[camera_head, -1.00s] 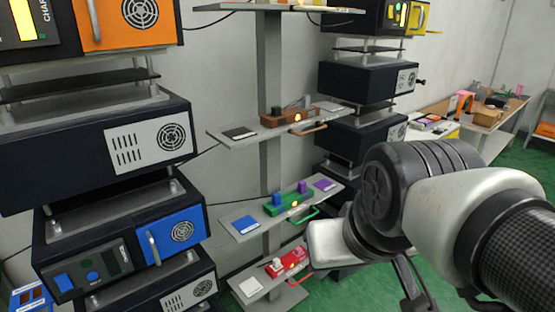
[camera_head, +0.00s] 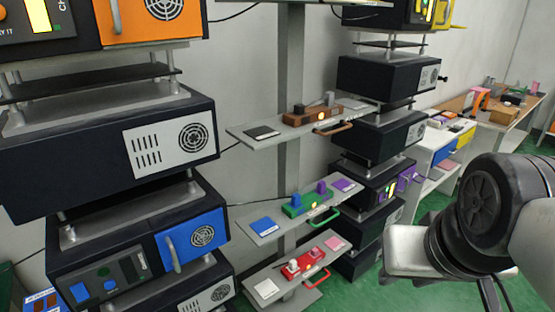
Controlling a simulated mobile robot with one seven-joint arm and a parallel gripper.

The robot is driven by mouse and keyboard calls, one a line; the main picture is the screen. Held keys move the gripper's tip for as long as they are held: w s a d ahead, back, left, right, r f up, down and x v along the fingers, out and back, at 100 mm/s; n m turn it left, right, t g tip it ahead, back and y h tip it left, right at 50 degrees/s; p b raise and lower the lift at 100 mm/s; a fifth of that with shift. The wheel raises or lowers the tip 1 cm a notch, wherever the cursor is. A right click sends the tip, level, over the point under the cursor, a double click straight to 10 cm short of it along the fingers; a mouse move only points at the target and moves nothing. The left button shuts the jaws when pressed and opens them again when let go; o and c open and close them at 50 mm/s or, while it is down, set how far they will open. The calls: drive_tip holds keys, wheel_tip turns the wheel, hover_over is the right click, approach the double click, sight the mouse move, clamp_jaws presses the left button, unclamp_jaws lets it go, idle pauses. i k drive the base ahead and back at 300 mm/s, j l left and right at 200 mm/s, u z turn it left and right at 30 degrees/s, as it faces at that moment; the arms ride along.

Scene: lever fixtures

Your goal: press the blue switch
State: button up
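Several blue parts are in view, and I cannot tell for certain which one is the switch. A green box (camera_head: 322,206) on the middle shelf carries a small upright blue block (camera_head: 297,201) and a purple one. A flat blue square (camera_head: 263,226) lies at the left of that shelf. The machine at lower left has a blue square button (camera_head: 80,291) and a blue door (camera_head: 201,237). My arm is at the right, with a white part (camera_head: 410,251) at its end, right of the shelves and apart from them. My gripper's fingers cannot be made out.
The upper shelf (camera_head: 262,132) holds a brown box. The lower shelf (camera_head: 265,288) holds a red box. Stacked black machines stand on both sides of the shelf post (camera_head: 289,70). Green floor (camera_head: 365,293) is clear at lower right.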

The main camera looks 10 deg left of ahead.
sight(80, 293)
drive_tip(key=u, duration=2.05)
